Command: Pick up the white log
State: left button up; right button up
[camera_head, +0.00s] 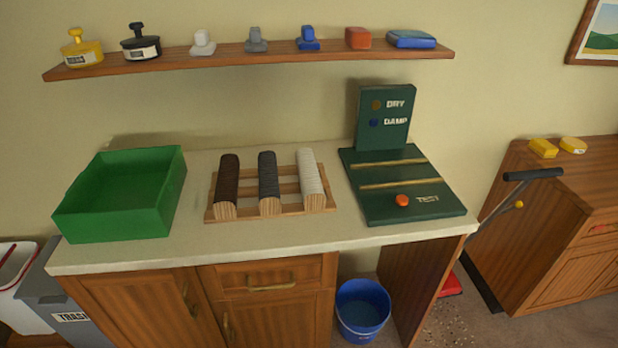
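A white log (312,178) with a pale cut end lies on a wooden slatted rack (290,187) on the counter. It is the rightmost of three logs on the rack. A dark grey log (268,182) lies in the middle and a dark brown log (227,184) at the left, all pointing toward the front edge. Neither of my grippers is in view.
A green open box (120,220) stands at the left of the counter. A dark green DRY/DAMP tester (405,205) with an orange button is at the right. Pale counter (270,236) is free in front of the rack. A shelf (250,54) with small items hangs above.

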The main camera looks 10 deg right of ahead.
aim_at(313, 193)
jog(key=i+l+u, duration=0.1)
jog(key=l, duration=0.25)
jog(key=i+l+u, duration=0.1)
jog(key=l, duration=0.3)
jog(key=i+l, duration=0.25)
jog(key=l, duration=0.15)
jog(key=u, duration=0.05)
